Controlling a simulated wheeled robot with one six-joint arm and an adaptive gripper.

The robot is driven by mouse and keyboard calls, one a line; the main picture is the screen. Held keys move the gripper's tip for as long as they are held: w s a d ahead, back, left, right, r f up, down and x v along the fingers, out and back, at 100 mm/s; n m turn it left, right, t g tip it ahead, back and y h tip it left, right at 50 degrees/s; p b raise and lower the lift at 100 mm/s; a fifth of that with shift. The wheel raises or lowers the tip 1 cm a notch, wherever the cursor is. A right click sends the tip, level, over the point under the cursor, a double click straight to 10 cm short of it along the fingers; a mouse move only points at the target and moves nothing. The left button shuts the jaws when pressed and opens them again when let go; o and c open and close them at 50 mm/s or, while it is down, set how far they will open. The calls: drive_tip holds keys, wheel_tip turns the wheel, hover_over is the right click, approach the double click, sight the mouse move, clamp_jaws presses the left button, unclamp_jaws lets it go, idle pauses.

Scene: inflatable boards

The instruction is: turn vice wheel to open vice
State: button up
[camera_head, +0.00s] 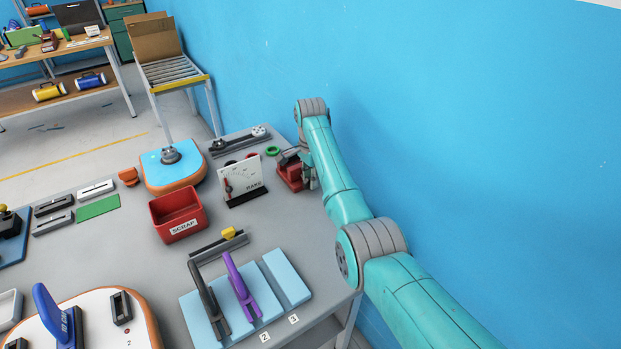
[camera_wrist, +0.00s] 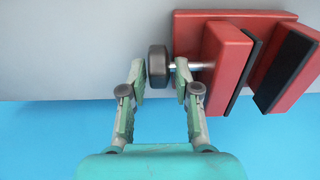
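The red vice (camera_wrist: 222,62) has black jaw pads and a visible gap between its jaws. Its dark round wheel (camera_wrist: 158,66) sits on a silver shaft at the vice's left side in the wrist view. My gripper (camera_wrist: 160,82) has one finger on each side of the wheel, with the fingers apart and thin gaps seeming to show beside it. Firm contact cannot be told. In the head view the red vice (camera_head: 289,172) stands at the bench's right edge by the wall, with my gripper (camera_head: 309,180) at its right; the wheel is hidden there.
A white gauge board (camera_head: 242,177) stands just left of the vice, with a green ring (camera_head: 272,151) behind. A red scrap bin (camera_head: 178,213) and light blue pads (camera_head: 286,277) are on the grey bench (camera_head: 120,245). The blue wall (camera_head: 450,130) is close on the right.

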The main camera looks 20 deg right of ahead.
drive_tip(key=shift+c, duration=0.2)
clamp_jaws()
drive_tip(key=shift+a, duration=0.1)
drive_tip(key=h, duration=0.1)
drive_tip(key=t+h, duration=0.1)
drive_tip(key=h, duration=0.1)
drive_tip(key=shift+s+a, duration=0.1)
drive_tip(key=shift+a, duration=0.25)
drive_tip(key=t+h, duration=0.1)
drive_tip(key=h, duration=0.2)
drive_tip(key=shift+a, duration=0.15)
drive_tip(key=h, duration=0.1)
drive_tip(key=t+h, duration=0.1)
drive_tip(key=h, duration=0.3)
drive_tip(key=shift+s+a+f+t, duration=0.1)
drive_tip(key=shift+s+a+t, duration=0.05)
drive_tip(key=shift+a+t, duration=0.2)
drive_tip(key=shift+h, duration=0.4)
